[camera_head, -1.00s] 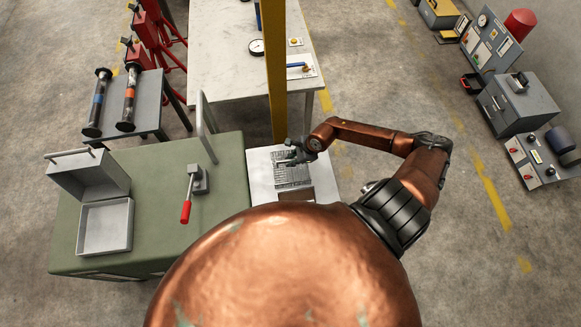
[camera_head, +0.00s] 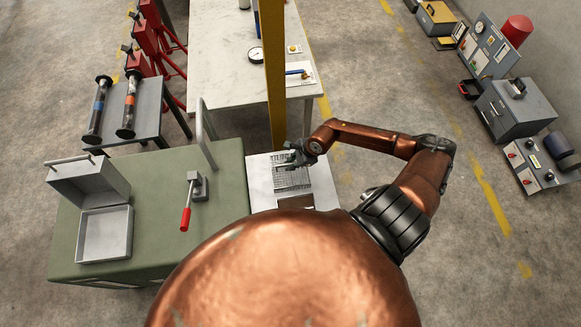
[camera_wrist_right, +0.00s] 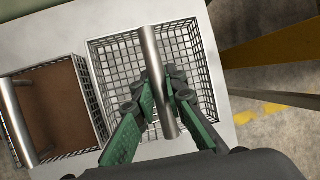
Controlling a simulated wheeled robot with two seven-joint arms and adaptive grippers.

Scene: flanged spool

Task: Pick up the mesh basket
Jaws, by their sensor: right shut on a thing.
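The mesh basket (camera_head: 291,178) stands on a white table top just right of the green bench. In the right wrist view the mesh basket (camera_wrist_right: 118,58) is a square wire basket with a thick grey bar handle (camera_wrist_right: 152,52) across its top. My right gripper (camera_head: 297,157) is over the basket. In the right wrist view its green-padded fingers (camera_wrist_right: 160,90) are shut on the handle, one on each side. Whether the basket is clear of the table is hard to tell. My left gripper is not in view.
A second wire basket with a brown inside (camera_wrist_right: 52,95) sits close beside it. A yellow post (camera_head: 275,70) rises just behind the white table top (camera_head: 262,190). The green bench (camera_head: 150,180) at left holds an open grey box (camera_head: 105,232) and a red-handled lever (camera_head: 186,218).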

